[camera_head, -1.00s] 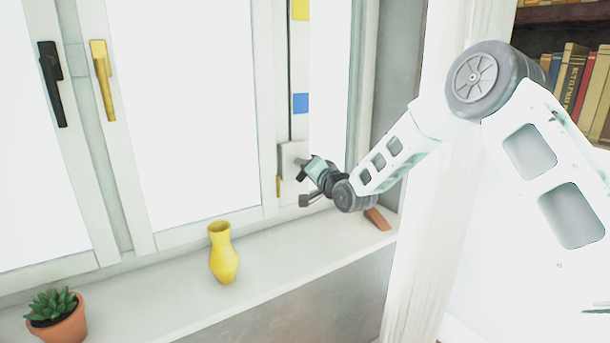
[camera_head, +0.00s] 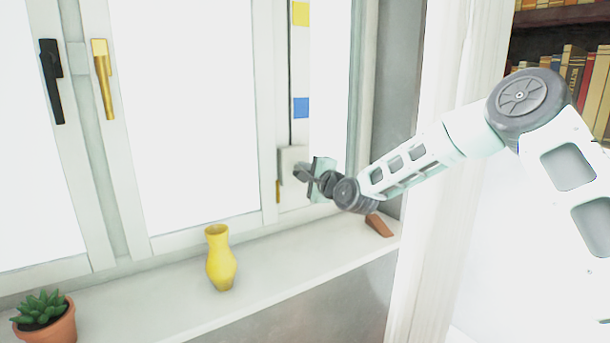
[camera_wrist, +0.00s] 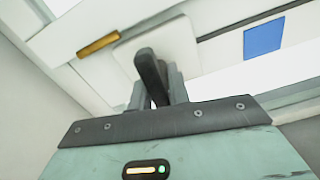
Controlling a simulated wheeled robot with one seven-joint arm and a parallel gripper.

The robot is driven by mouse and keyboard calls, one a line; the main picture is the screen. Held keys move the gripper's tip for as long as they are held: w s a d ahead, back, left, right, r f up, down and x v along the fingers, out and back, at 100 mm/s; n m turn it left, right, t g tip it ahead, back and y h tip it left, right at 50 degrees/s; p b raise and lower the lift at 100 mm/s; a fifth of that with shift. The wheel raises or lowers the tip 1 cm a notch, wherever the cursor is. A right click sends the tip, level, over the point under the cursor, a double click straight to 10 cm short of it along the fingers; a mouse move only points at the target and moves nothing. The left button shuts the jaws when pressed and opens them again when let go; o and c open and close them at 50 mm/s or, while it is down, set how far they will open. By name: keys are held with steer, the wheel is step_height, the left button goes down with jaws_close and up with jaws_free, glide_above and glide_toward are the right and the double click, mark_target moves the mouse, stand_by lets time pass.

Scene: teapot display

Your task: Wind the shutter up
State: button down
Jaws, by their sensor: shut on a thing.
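A pale winder plate (camera_head: 290,158) is fixed low on the window frame, to the right of the large pane. My gripper (camera_head: 303,172) is at its front. In the wrist view the plate (camera_wrist: 178,48) fills the upper middle, and a dark crank handle (camera_wrist: 150,70) sticks out of it towards me. My gripper's grey fingers (camera_wrist: 158,90) are shut on this handle, and its far end meets the plate. I cannot make out a shutter edge against the bright panes.
A yellow vase (camera_head: 221,262) and a potted succulent (camera_head: 45,322) stand on the sill (camera_head: 290,255). A brown wedge (camera_head: 379,225) lies under my wrist. A pale curtain (camera_head: 440,170) hangs at right. Yellow (camera_head: 301,13) and blue (camera_head: 301,108) squares mark the frame above the plate.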

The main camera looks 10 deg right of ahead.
steer(key=shift+f+m+b, duration=0.1)
steer(key=shift+m+b, duration=0.25)
steer(key=shift+m, duration=0.95)
stand_by(4.0)
steer(key=c, duration=1.3)
jaws_free()
steer(key=shift+c, duration=0.2)
steer(key=b+v, duration=0.1)
steer(key=v, duration=1.6)
steer(key=shift+s, duration=0.2)
